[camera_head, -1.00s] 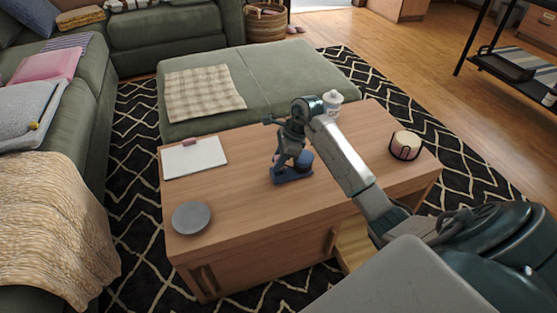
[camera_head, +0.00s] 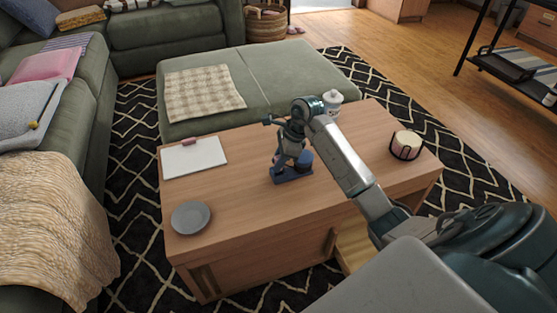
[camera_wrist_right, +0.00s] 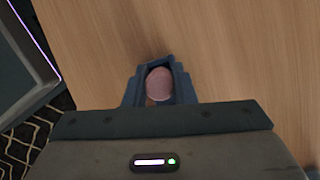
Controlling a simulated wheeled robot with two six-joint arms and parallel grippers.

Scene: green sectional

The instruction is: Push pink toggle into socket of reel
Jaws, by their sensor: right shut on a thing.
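The blue reel (camera_head: 293,174) stands on the wooden coffee table, near its middle. Its flat base and a dark round part at the right show in the head view. My right gripper (camera_head: 282,162) points down over the left part of the reel, close to its base. In the right wrist view the rounded pink toggle (camera_wrist_right: 159,84) shows inside a blue frame of the reel (camera_wrist_right: 127,95), just beyond the gripper body. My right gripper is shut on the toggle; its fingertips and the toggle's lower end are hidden. My left gripper is not in view.
On the coffee table (camera_head: 245,220) are a white clipboard (camera_head: 195,157), a grey plate (camera_head: 191,217), a white jar (camera_head: 333,101) and a candle in a dark holder (camera_head: 406,145). A green ottoman (camera_head: 285,75) stands behind.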

